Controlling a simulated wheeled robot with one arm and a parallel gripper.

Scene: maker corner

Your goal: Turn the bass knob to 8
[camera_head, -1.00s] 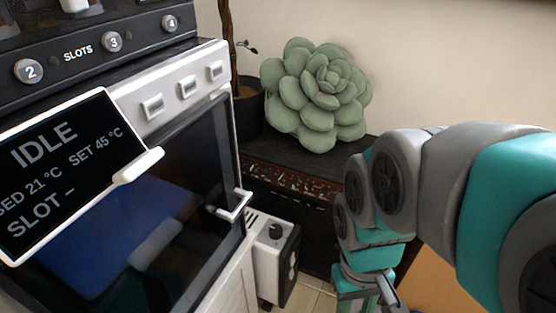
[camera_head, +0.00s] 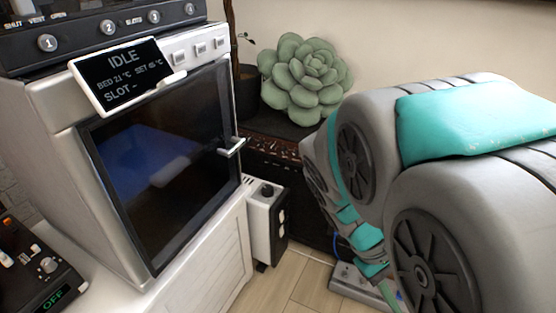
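No knob with a readable bass label shows. A small white and black box (camera_head: 265,222) stands on the floor right of the printer-like machine, with one dark round knob (camera_head: 267,190) on its top; I cannot read any marking on it. My arm fills the right side, its teal and grey links reaching down toward the floor. My gripper's fingers cannot be made out; the arm's far end is hidden behind its own links and low in the picture.
A white machine with a dark glass door (camera_head: 160,165) and an IDLE screen (camera_head: 122,75) stands left. A black device with knobs and an OFF display (camera_head: 42,270) is at lower left. A green succulent cushion (camera_head: 303,80) sits on a dark bench. Wooden floor (camera_head: 285,285) shows between.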

